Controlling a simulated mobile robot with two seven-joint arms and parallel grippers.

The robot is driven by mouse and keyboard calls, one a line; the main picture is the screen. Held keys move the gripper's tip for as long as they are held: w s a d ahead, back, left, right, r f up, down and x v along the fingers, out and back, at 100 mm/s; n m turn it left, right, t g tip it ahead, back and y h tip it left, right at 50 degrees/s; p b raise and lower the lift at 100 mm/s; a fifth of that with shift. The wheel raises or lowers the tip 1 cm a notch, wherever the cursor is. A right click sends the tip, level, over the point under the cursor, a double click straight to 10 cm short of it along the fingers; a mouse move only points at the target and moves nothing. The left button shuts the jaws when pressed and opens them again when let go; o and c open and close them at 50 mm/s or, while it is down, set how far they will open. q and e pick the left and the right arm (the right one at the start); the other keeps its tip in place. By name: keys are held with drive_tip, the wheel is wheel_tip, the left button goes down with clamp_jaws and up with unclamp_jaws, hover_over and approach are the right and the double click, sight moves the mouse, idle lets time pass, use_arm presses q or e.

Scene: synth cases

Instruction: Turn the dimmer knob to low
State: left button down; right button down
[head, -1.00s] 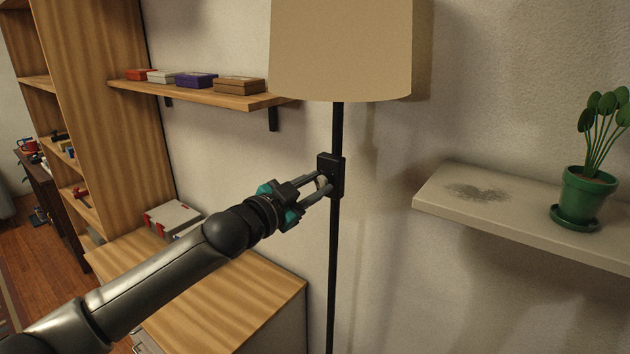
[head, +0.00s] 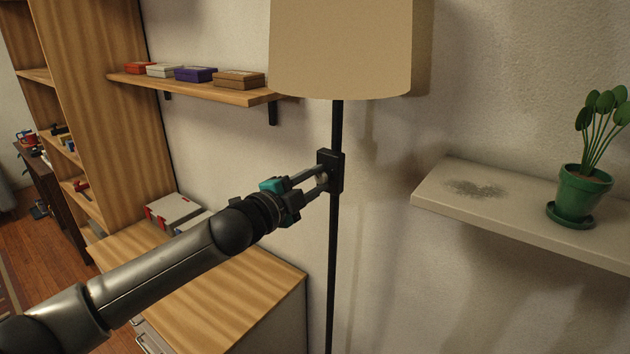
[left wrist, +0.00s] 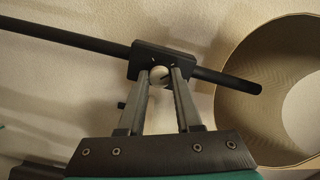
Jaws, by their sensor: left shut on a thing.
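The dimmer knob (left wrist: 159,75) is a small pale round knob with a dark mark, on a black box (head: 333,171) fixed to the black lamp pole (head: 334,260). My left gripper (head: 322,180) reaches it from the left in the head view and is shut on the knob. In the left wrist view the two fingertips (left wrist: 160,79) sit on either side of the knob. The fingers partly hide the knob in the head view. The beige lampshade (head: 341,45) is above the box. My right gripper is not in view.
A wall shelf (head: 225,94) with several small boxes is at the left. A wooden-topped cabinet (head: 235,302) stands below my arm. At the right, a pale shelf (head: 520,222) holds a green potted plant (head: 580,190). The wall behind the pole is close.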

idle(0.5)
use_arm(q)
drive_tip(key=c, duration=0.6)
unclamp_jaws()
drive_tip(key=b+v, duration=0.3)
drive_tip(key=v, duration=1.2)
drive_tip(key=shift+s+b, duration=0.15)
drive_tip(key=shift+b, duration=0.15)
